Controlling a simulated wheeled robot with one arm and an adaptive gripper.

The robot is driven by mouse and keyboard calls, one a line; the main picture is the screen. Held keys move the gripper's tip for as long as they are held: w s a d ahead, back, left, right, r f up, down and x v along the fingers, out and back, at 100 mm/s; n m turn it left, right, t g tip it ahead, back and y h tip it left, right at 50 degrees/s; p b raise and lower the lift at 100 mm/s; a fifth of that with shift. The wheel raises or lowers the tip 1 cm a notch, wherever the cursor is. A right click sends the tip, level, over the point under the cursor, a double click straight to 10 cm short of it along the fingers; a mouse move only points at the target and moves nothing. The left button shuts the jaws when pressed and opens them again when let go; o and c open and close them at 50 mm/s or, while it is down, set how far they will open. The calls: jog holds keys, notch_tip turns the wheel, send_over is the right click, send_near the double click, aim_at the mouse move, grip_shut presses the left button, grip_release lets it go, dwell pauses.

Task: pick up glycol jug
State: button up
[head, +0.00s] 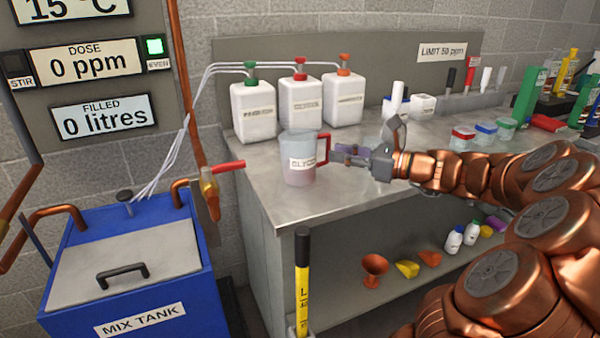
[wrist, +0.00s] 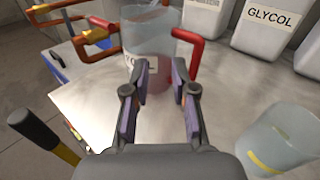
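The glycol jug (head: 301,175) is a clear jug with a red handle, a partly readable label and pinkish contents. It stands upright near the front left corner of the bench. In the wrist view the jug (wrist: 155,42) is just ahead of my fingertips, with its red handle at the upper right. My gripper (head: 345,153) is at the handle side of the jug. Its two fingers (wrist: 161,68) are apart, with nothing held between them. Whether a fingertip touches the jug or handle I cannot tell.
White containers (head: 300,100) with coloured caps stand behind the jug; one reads GLYCOL in the wrist view (wrist: 268,25). Another clear vessel (wrist: 280,140) is close on the gripper's right. A red-handled valve (head: 229,166) and the blue mix tank (head: 150,270) are left of the bench.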

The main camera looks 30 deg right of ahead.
aim_at(328, 144)
jog(key=d, duration=0.1)
jog(key=d+m, duration=0.1)
jog(key=d+t, duration=0.1)
jog(key=shift+w+d+f+m+h, duration=0.2)
jog(key=shift+d+f+m+h, duration=0.1)
jog(key=shift+d+f+h, duration=0.1)
jog(key=shift+w, duration=0.3)
jog(key=b+x, duration=0.1)
jog(key=x, duration=0.4)
jog(key=shift+w+f+b, duration=0.15)
jog(key=shift+w+b, duration=0.15)
jog(key=shift+b, duration=0.1)
jog(key=shift+w+a, duration=0.3)
jog(key=shift+w, duration=0.3)
grip_shut()
